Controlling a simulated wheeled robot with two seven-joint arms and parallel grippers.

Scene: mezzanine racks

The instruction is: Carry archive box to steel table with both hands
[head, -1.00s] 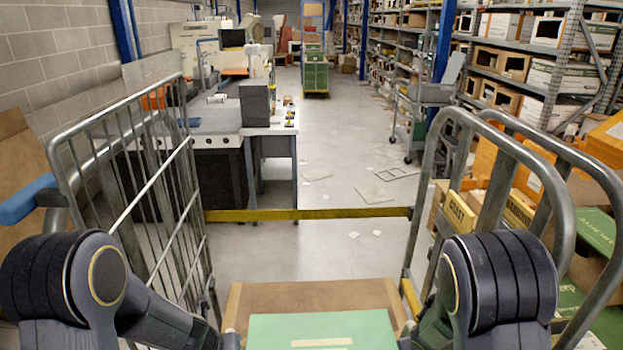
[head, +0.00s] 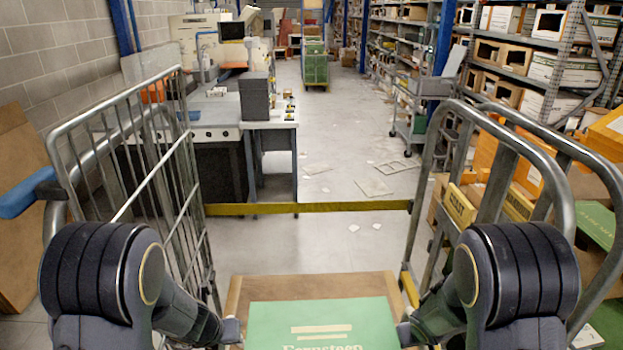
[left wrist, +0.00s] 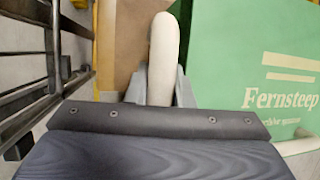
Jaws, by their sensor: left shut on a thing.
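The green archive box (head: 325,322), with pale "Fernsteep" lettering, is at the bottom centre of the head view, between my two grippers. Its lower part is cut off by the frame. It also fills the right of the left wrist view (left wrist: 255,70). My left gripper (head: 230,328) is at the box's left side. In the left wrist view my gripper (left wrist: 160,88) is shut around a pale rounded bar (left wrist: 163,50) beside the green face. My right gripper (head: 404,332) is at the box's right edge, its fingers mostly hidden. A grey-topped table (head: 216,112) stands ahead at left.
A roll cage has a barred left side (head: 130,150) and a tubular right side (head: 425,180). A yellow strap (head: 310,208) spans between them. Brown cardboard (head: 300,287) lies behind the box. Papers (head: 374,187) litter the open aisle floor; loaded racks (head: 530,60) line the right.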

